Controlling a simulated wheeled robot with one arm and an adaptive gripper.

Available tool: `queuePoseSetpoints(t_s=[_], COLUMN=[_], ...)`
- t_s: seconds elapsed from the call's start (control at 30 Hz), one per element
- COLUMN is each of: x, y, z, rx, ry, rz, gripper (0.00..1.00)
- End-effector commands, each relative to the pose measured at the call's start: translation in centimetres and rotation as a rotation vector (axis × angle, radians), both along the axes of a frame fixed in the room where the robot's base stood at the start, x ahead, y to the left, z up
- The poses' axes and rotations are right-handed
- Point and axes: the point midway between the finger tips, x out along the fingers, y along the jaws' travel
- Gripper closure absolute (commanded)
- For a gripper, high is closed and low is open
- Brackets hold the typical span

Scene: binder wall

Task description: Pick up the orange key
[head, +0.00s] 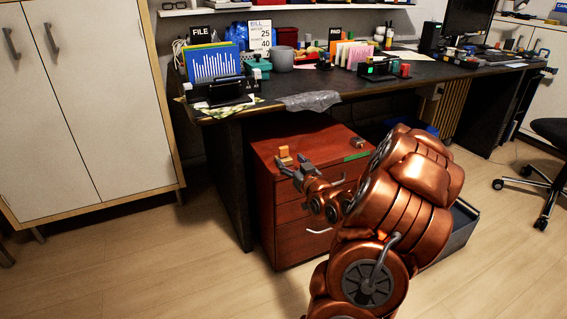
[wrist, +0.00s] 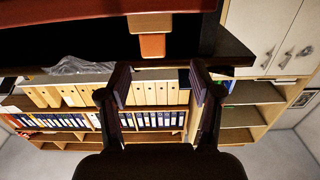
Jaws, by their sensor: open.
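The orange key (head: 284,153) looks like a small orange block on top of the red-brown drawer cabinet (head: 318,140), near its left side. In the wrist view, which appears upside down, an orange two-part block (wrist: 152,45) shows at the top, apart from the fingers and roughly centred between them. I take it to be the same key. My gripper (head: 293,166) is open and empty beside the key at the cabinet's front left. In the wrist view its two fingers (wrist: 161,80) are spread wide with nothing between them.
A small brownish object (head: 357,142) and a green strip (head: 355,156) lie on the cabinet's right side. The dark desk (head: 300,113) overhangs behind, with a crumpled grey plastic sheet (head: 310,101) at its edge. An office chair (head: 545,165) stands far right. Floor at left is clear.

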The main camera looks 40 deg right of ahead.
Motion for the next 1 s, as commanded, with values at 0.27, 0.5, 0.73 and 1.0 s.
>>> queuePoseSetpoints(t_s=[0.27,0.5,0.73,1.0], x=[1.4,2.6,4.8,6.8], y=[-0.8,-1.3,-2.5,-3.3], z=[-0.1,0.0,-0.1,0.1], rx=[-0.004,-0.003,-0.004,-0.002], ry=[-0.015,-0.016,-0.015,-0.013], rz=[-0.002,-0.004,-0.003,-0.004], gripper=[0.35,0.35,0.35,0.35])
